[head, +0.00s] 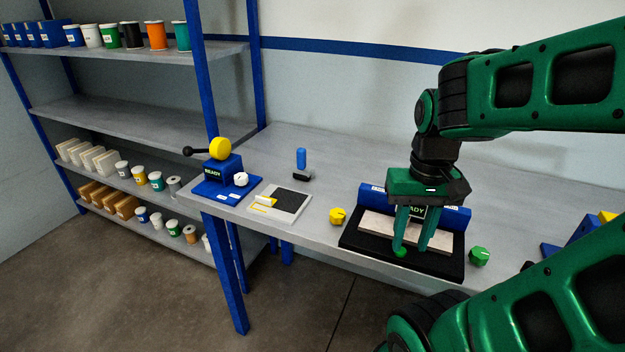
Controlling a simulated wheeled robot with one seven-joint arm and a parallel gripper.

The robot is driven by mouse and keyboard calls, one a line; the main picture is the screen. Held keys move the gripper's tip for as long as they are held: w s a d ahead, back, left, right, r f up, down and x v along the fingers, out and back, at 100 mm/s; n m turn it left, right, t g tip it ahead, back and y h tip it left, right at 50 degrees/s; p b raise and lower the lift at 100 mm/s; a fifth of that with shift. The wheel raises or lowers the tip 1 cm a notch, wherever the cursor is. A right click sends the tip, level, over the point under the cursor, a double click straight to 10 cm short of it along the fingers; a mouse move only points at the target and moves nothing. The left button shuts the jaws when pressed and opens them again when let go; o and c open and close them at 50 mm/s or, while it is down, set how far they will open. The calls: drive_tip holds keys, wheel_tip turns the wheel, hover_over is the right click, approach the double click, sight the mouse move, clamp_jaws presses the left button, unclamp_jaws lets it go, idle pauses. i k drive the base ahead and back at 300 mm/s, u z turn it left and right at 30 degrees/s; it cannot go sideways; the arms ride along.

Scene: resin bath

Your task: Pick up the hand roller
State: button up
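What looks like the hand roller (301,163) stands near the back of the grey bench, with an upright blue handle on a low dark base. My gripper (412,247) is well to its right, pointing down over a black tray-like station (445,264) with a pale strip (375,225) in it. Its two green fingers are spread apart with nothing visible between them. The left fingertip overlaps a green knob (401,253) in the picture; I cannot tell whether they touch.
A flat pad (290,201), a blue press with a yellow disc (220,149), a yellow knob (337,216) and a green knob (479,256) are on the bench (340,160). Shelves (110,110) with cups stand left. The bench around the roller's right is clear.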

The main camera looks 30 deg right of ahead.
sight(299, 171)
drive_tip(key=z, duration=0.2)
drive_tip(key=k, duration=0.1)
drive_tip(key=z, duration=2.85)
drive_tip(key=k, duration=0.95)
drive_tip(key=u, duration=1.4)
drive_tip(key=i, duration=0.95)
